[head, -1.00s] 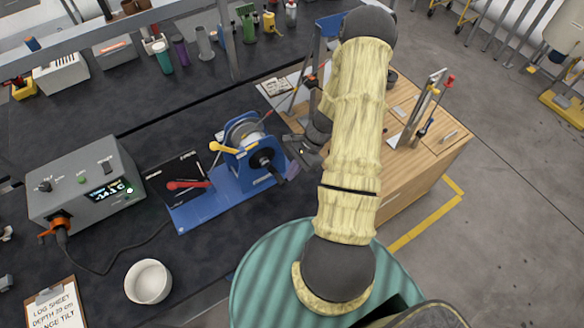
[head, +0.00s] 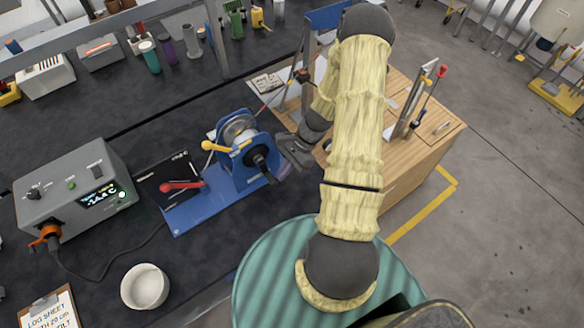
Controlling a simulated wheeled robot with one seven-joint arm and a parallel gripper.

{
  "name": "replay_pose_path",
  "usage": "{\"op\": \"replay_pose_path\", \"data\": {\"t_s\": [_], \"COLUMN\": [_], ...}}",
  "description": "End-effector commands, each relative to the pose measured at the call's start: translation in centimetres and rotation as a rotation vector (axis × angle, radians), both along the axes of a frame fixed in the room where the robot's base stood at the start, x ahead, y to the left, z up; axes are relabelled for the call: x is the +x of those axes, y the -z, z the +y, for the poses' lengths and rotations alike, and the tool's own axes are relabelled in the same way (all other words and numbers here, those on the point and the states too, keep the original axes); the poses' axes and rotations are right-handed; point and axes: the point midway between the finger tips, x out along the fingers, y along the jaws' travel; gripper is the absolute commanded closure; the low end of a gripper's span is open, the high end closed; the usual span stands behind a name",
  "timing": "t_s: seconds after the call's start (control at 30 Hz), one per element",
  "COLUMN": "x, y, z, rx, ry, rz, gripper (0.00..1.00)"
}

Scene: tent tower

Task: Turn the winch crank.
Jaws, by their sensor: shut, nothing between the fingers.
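The blue winch (head: 235,176) stands on the dark bench in the head view, with a metal drum (head: 237,130) in its frame. Its black crank (head: 259,160) is on the side facing my arm, with the crank arm pointing down and to the right. A yellow-knobbed lever (head: 208,146) sticks out to the left of the drum. My gripper (head: 284,146) is shut and empty, just right of the crank. Whether its fingertips touch the crank cannot be told. The sleeved arm hides part of the wooden surface behind.
A grey control box (head: 75,190) with a cable stands further left. A white bowl (head: 145,286) sits at the front. A wooden cabinet (head: 420,150) with tools stands right of my arm.

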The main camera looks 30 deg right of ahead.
Motion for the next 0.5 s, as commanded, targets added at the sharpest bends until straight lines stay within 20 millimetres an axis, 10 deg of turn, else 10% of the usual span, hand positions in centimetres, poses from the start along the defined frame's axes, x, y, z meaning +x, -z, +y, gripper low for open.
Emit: {"op": "replay_pose_path", "data": {"t_s": [0.5], "x": [0.14], "y": [-0.04], "z": [-0.7], "rx": [-0.001], "ry": [0.001], "rz": [-0.001], "gripper": [1.0]}}
